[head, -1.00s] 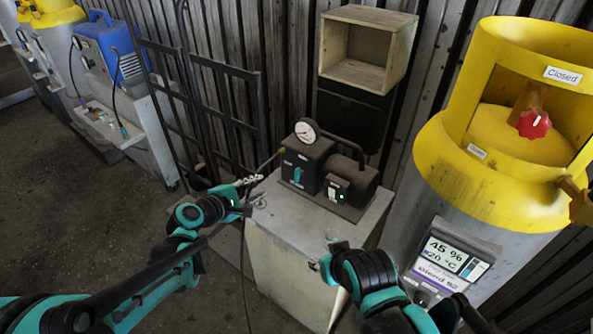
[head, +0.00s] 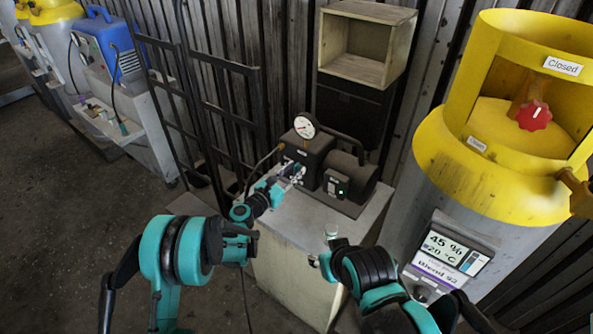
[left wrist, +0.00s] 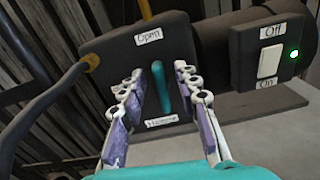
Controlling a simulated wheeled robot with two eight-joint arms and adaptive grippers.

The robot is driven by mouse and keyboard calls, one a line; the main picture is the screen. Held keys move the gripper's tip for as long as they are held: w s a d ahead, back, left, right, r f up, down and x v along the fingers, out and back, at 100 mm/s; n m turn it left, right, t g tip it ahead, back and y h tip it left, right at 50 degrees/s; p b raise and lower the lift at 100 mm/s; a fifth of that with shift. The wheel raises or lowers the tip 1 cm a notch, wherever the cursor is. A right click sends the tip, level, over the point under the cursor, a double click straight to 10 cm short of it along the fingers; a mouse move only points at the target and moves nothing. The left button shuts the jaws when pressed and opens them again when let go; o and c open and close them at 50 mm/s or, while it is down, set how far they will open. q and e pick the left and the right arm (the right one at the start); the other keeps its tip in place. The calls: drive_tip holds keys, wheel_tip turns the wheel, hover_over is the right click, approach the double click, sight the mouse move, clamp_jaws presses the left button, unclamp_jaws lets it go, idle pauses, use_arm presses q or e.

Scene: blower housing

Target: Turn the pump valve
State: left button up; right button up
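The black pump (head: 312,150) with a round gauge (head: 305,126) stands on a grey cabinet (head: 289,260). In the left wrist view, the pump's front plate (left wrist: 107,60) carries the valve, an upright teal handle (left wrist: 161,88). A label above reads "Open"; the lower label is hard to read. My left gripper (head: 294,171) is at the pump front. In the left wrist view its fingers (left wrist: 160,100) are open, one on each side of the handle, with gaps visible. In the head view it hides the handle. My right gripper (head: 328,254) is by the cabinet's right part, its fingers unclear.
A switch (left wrist: 269,61) marked Off and On, with a green light, sits right of the valve. A hose (left wrist: 50,95) joins the plate's left. A large yellow-topped tank (head: 500,180) stands at right. A wooden box (head: 365,45) hangs above. A black rack (head: 215,120) stands left.

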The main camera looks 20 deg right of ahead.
use_arm(q)
drive_tip(key=shift+x, duration=0.9)
clamp_jaws()
